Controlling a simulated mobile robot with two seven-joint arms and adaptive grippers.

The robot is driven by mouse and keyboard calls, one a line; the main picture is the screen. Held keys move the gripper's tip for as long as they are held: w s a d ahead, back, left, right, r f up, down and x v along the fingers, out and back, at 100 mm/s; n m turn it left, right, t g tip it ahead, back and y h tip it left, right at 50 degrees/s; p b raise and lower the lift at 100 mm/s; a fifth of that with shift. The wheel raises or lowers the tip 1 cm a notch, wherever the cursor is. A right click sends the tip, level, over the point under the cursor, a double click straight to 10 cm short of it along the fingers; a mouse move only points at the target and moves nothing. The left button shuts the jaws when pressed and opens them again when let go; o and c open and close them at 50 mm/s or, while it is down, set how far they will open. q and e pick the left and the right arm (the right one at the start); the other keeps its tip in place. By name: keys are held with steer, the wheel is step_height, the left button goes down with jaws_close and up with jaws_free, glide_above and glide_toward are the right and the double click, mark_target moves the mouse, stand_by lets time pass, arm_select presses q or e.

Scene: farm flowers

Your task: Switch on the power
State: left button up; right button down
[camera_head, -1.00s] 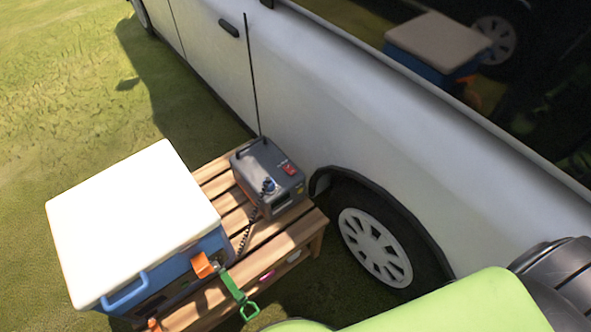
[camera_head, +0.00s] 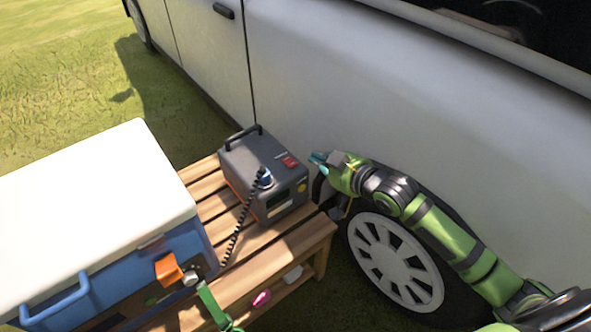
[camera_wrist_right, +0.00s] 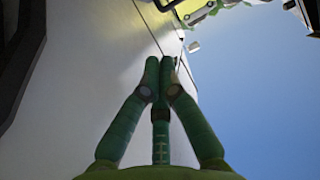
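A dark grey power box (camera_head: 262,175) with a black top handle stands on the wooden bench. A red switch (camera_head: 289,162) sits on its top near the right edge.
A blue cooler (camera_head: 185,245) with a white lid stands left on the slatted bench (camera_head: 290,240). A white van (camera_head: 330,90) with a wheel (camera_head: 395,262) is close behind my right arm. Grass lies left.

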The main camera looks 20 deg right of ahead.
steer(key=shift+w, duration=0.15)
steer(key=b, duration=0.3)
glide_above(296, 171)
steer(key=f, duration=0.2)
steer(key=w+f, duration=0.1)
steer(key=f, duration=0.1)
steer(key=shift+a, duration=0.25)
steer(key=shift+s+d+f+b, duration=0.1)
steer(key=shift+s+f+b, duration=0.1)
steer(key=shift+f, duration=0.45)
steer(key=shift+s+d+f+b, duration=0.1)
steer(key=shift+s+f+b, duration=0.1)
steer(key=shift+f, duration=0.4)
arm_select(q)
step_height(296, 171, up, 10)
steer(key=w, duration=0.2)
steer(key=shift+t, duration=0.4)
arm_select(e)
steer(key=shift+s+f, duration=0.1)
steer(key=shift+f, duration=0.45)
arm_select(q)
steer(key=shift+f, duration=0.1)
steer(key=shift+f, duration=0.1)
arm_select(e)
steer(key=shift+f, duration=0.1)
